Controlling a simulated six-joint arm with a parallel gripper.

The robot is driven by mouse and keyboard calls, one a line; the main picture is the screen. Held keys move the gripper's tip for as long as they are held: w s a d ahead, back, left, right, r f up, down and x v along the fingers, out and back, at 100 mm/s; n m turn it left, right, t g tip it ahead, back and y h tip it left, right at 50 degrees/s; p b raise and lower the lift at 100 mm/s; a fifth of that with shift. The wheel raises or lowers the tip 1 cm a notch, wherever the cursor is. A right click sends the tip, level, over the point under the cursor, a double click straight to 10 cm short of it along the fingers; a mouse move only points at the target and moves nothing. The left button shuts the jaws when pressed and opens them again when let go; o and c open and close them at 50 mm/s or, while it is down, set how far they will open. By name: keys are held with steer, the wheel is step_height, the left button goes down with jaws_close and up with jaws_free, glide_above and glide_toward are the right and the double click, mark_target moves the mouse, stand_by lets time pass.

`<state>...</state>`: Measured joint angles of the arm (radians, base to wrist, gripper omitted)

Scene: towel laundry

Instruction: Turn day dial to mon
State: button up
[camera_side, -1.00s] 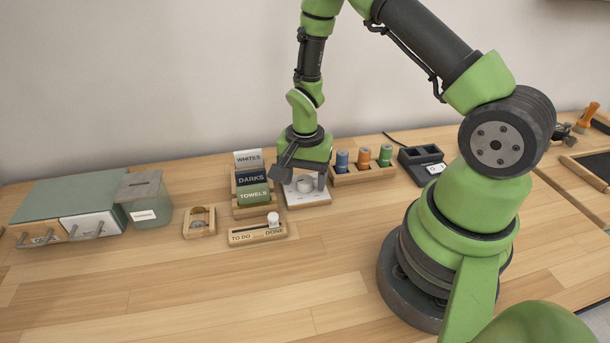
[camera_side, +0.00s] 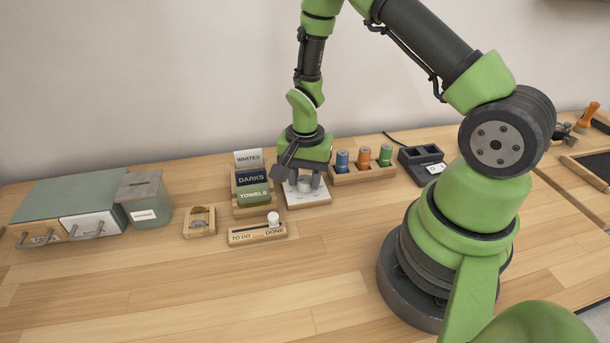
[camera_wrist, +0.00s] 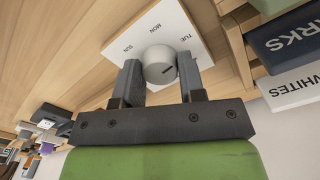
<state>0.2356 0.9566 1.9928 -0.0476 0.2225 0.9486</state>
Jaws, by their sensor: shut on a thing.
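The day dial is a white round knob (camera_wrist: 159,58) on a white plate (camera_wrist: 190,27), with SUN, MON and TUE readable along one side of it in the wrist view. A short dark mark shows on the knob's near face, on the side away from MON; other day labels are hidden. My gripper (camera_wrist: 160,72) points down over the dial, shut on the knob with one finger on each side. In the side view my gripper (camera_side: 304,181) stands over the plate (camera_side: 318,197), and the knob is mostly hidden between the fingers.
Left of the dial stands a card holder (camera_side: 252,212) marked WHITES, DARKS and TOWELS. In front is a TO DO/DONE slider (camera_side: 245,236). A rack of coloured spools (camera_side: 364,172) sits close at the right. The front of the table is clear.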

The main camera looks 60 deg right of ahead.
mark_target(305, 179)
steer(key=shift+n, duration=0.4)
steer(key=n, duration=0.4)
steer(key=shift+w+n, duration=0.1)
steer(key=shift+n, duration=2.4)
steer(key=o, duration=0.9)
steer(key=shift+r, duration=0.15)
step_height(305, 179, up, 10)
steer(key=shift+f, duration=0.1)
